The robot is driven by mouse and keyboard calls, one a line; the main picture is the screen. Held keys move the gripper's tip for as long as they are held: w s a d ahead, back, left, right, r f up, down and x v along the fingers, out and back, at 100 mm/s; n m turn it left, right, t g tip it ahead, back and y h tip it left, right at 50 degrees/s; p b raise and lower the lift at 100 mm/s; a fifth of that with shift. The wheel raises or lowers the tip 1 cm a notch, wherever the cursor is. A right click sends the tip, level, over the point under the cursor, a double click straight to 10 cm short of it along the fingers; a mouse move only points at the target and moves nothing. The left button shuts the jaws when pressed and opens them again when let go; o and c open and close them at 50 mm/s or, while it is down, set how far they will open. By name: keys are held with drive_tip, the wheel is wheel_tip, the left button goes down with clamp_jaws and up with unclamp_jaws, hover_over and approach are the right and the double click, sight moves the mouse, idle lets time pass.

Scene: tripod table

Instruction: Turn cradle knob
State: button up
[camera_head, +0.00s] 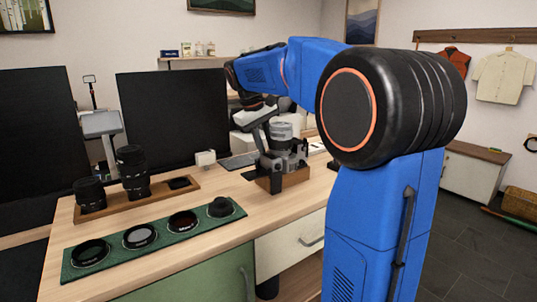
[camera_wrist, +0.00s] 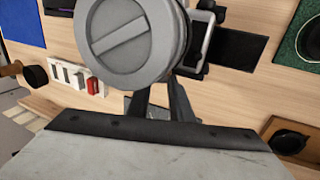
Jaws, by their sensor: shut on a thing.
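The cradle (camera_head: 290,180) is a brown wooden block near the right end of the desk. My gripper (camera_head: 268,143) reaches down to the left side of the camera and cradle. In the wrist view its dark fingers (camera_wrist: 158,104) are close together just below the disc, shut on the cradle knob. The knob itself is hidden by the fingers and the camera.
A green mat (camera_head: 160,252) with several round lens pieces lies at the desk's front. A wooden tray (camera_head: 130,208) holds two black lenses. A white strip with a red switch (camera_wrist: 93,85) lies close by in the wrist view. Dark monitors (camera_head: 175,115) stand behind.

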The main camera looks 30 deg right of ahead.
drive_tip(key=shift+d+y, duration=0.15)
drive_tip(key=shift+y, duration=0.6)
drive_tip(key=shift+d+y, duration=0.15)
drive_tip(key=shift+y, duration=0.6)
drive_tip(key=shift+d+y, duration=0.15)
drive_tip(key=shift+y, duration=1.05)
drive_tip(key=o, duration=0.8)
drive_tip(key=shift+c, duration=0.2)
drive_tip(key=shift+r, duration=0.1)
drive_tip(key=shift+d+r, duration=0.2)
drive_tip(key=shift+r, duration=1)
drive_tip(key=shift+d+r, duration=0.2)
drive_tip(key=shift+r, duration=1)
